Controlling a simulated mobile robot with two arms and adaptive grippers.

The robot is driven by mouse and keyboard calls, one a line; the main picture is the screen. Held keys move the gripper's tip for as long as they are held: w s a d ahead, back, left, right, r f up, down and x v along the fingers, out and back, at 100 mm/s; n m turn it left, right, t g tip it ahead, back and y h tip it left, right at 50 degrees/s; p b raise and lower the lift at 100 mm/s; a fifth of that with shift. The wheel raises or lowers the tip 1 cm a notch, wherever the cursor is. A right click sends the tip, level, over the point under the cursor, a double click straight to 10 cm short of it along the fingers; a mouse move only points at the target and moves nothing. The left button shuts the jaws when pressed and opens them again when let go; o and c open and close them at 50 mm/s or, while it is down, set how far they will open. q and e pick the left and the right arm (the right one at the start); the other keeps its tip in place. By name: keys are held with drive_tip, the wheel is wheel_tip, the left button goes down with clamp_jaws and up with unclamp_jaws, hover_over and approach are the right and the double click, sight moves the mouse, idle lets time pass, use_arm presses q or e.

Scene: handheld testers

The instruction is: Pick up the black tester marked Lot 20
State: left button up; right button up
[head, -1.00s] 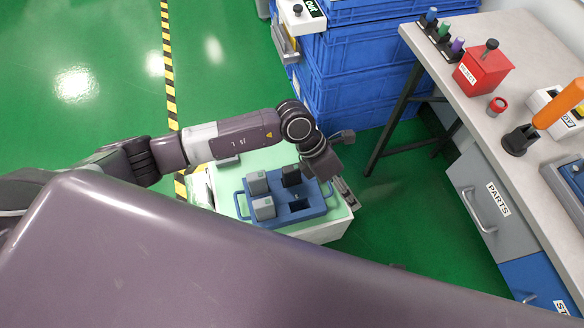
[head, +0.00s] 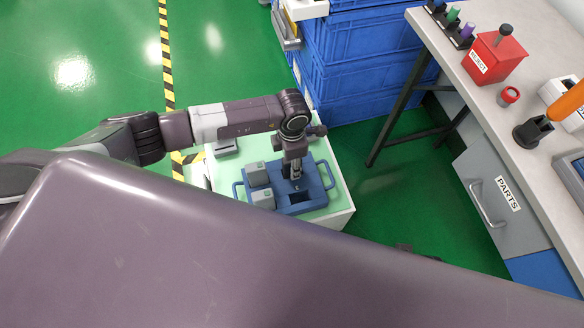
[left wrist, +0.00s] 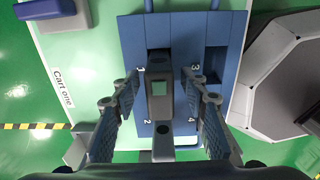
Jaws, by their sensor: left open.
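A blue tray (head: 327,189) with side handles stands on the pale green cart top. It also shows in the left wrist view (left wrist: 131,40), with numbered slots. My left gripper (head: 294,172) points down over the tray's far right slot. In the left wrist view its open fingers (left wrist: 160,97) stand on either side of a dark tester (left wrist: 160,76) with a small pale green screen, with gaps on both sides. In the head view the gripper covers most of this tester. I cannot read a lot mark on it. My right gripper is not in view.
Two grey testers (head: 257,174) (head: 262,195) sit in the tray's left column. The near right slot (head: 299,197) is empty. A grey item (head: 225,147) lies at the cart's far left corner. Blue crates (head: 345,85) and a workbench (head: 455,50) stand beyond and right.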

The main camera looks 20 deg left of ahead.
use_arm(q)
drive_tip(key=shift+c, duration=0.5)
clamp_jaws()
